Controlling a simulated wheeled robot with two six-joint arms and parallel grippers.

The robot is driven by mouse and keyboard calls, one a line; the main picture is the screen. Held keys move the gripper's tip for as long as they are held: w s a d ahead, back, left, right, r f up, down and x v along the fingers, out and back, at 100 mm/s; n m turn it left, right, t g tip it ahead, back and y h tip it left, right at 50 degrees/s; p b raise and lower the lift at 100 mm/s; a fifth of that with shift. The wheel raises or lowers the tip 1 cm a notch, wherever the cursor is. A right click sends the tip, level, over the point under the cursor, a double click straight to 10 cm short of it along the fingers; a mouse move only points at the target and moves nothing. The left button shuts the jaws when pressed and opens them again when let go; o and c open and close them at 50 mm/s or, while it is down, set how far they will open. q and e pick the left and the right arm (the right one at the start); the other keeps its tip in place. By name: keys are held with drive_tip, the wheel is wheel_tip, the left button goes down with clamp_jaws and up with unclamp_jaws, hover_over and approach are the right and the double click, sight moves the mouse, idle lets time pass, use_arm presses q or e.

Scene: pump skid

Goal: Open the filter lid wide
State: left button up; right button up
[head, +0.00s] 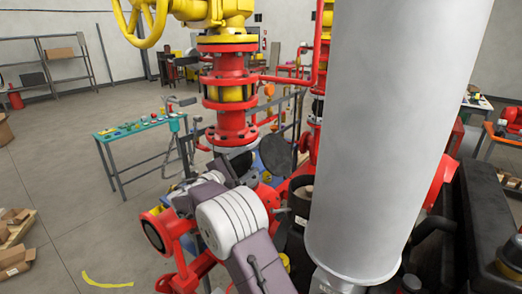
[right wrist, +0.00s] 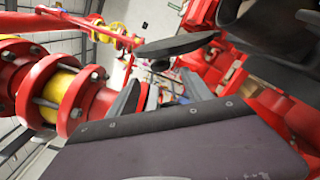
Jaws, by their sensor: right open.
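The filter lid (head: 275,155) is a dark round disc in the middle of the head view. It stands raised and tilted beside the dark filter housing (head: 299,205), whose top shows partly open behind the pale cylinder. In the right wrist view the lid (right wrist: 174,46) appears nearly edge-on, just beyond my fingers. My right gripper (head: 232,167) is open and empty, left of the lid in the head view. Its dark fingers also show in the right wrist view (right wrist: 163,92), with a visible gap to the lid. My left gripper is not in view.
A large pale cylinder (head: 370,130) blocks the right centre. A red flanged pipe with a yellow band (head: 231,93) stands close behind my right gripper. A red flange (head: 155,232) is at lower left. A teal table (head: 140,127) stands farther back, with open floor around it.

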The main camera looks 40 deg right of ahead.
sight(274, 157)
drive_tip(key=p+x, duration=0.4)
drive_tip(key=x, duration=0.4)
drive_tip(key=shift+f, duration=0.1)
drive_tip(key=shift+a, duration=0.1)
clamp_jaws()
